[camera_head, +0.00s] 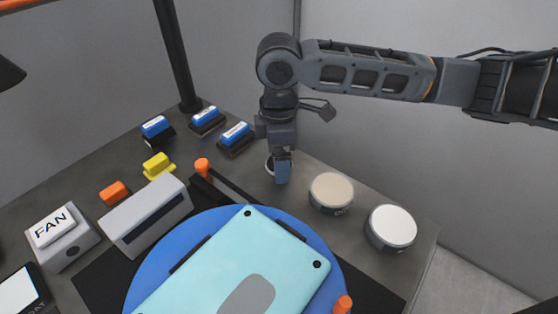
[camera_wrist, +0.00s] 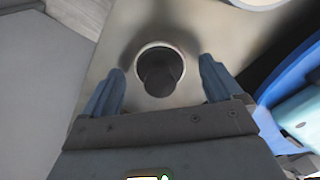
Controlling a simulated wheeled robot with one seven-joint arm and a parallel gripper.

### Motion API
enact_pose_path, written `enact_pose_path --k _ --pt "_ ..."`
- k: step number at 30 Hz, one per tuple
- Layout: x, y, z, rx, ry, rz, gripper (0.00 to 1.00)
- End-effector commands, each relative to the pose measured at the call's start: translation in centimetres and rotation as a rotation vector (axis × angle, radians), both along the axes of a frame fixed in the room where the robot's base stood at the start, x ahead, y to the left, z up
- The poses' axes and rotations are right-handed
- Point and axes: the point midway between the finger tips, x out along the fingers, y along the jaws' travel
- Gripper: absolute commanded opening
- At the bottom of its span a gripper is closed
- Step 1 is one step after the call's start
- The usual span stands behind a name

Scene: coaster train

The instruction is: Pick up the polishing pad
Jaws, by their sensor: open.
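The likely polishing pad, a round dark piece with a pale rim and a black knob (camera_wrist: 161,72), lies on the grey table in the wrist view. My gripper (camera_wrist: 163,68) is open, with one finger on each side of the knob and gaps to both fingers. In the head view my gripper (camera_head: 282,178) points down at the back of the table. I cannot tell the height of the fingertips above the table.
Two round tins, one beige-topped (camera_head: 331,190) and one white-topped (camera_head: 392,227), stand right of my gripper. A blue turntable (camera_head: 334,262) bears a light teal panel (camera_head: 215,275) in front. Blue-topped blocks (camera_head: 236,134) stand to the left. The grey wall is close behind.

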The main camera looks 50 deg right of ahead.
Motion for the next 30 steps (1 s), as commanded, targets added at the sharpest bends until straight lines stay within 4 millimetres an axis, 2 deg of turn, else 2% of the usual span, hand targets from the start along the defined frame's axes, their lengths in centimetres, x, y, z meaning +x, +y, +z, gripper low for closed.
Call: enact_pose_path --k 3,23,30 --pt "0.01 -0.01 0.02 0.0 0.0 0.0 0.92" --pt "0.01 -0.01 0.06 0.0 0.0 -0.001 0.29" --pt "0.01 -0.01 0.11 0.0 0.0 -0.001 0.27"
